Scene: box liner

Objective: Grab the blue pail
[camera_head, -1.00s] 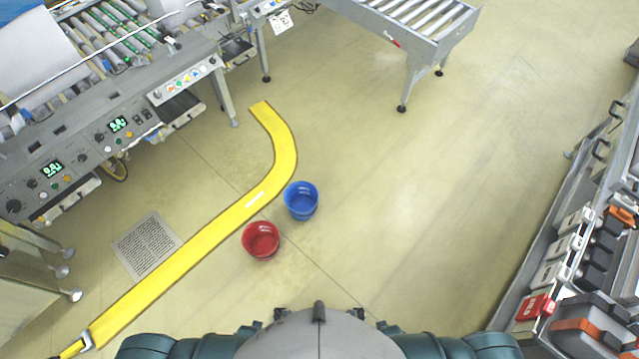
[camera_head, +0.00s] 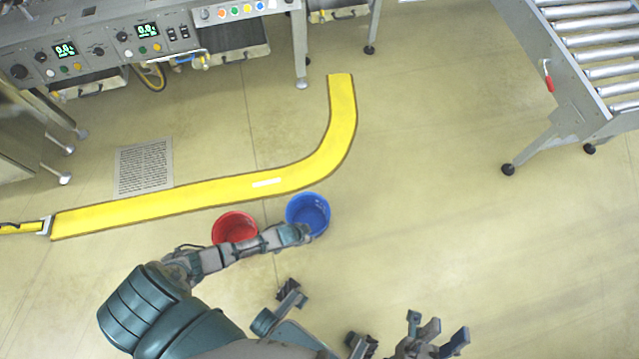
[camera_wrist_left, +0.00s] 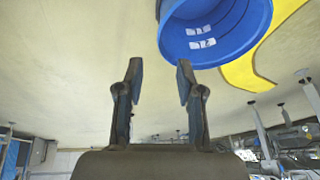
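The blue pail (camera_head: 310,208) stands upright on the floor beside the yellow strip. My left arm reaches in from the left, and its gripper (camera_head: 302,233) overlaps the pail's near rim in the head view. In the left wrist view, the left gripper (camera_wrist_left: 158,78) has its two fingers apart with nothing between them. The blue pail (camera_wrist_left: 215,42) shows there past the right fingertip, at the upper right; I cannot tell whether they touch. My right gripper (camera_head: 436,332) is at the bottom of the head view, with its fingers spread and empty, away from the pail.
A red pail (camera_head: 233,226) stands just left of the blue one, partly hidden behind my left arm. A yellow floor strip (camera_head: 215,190) curves behind both. A control-panel machine (camera_head: 110,60) lines the back, and a roller conveyor (camera_head: 572,110) stands at upper right. Floor to the right is clear.

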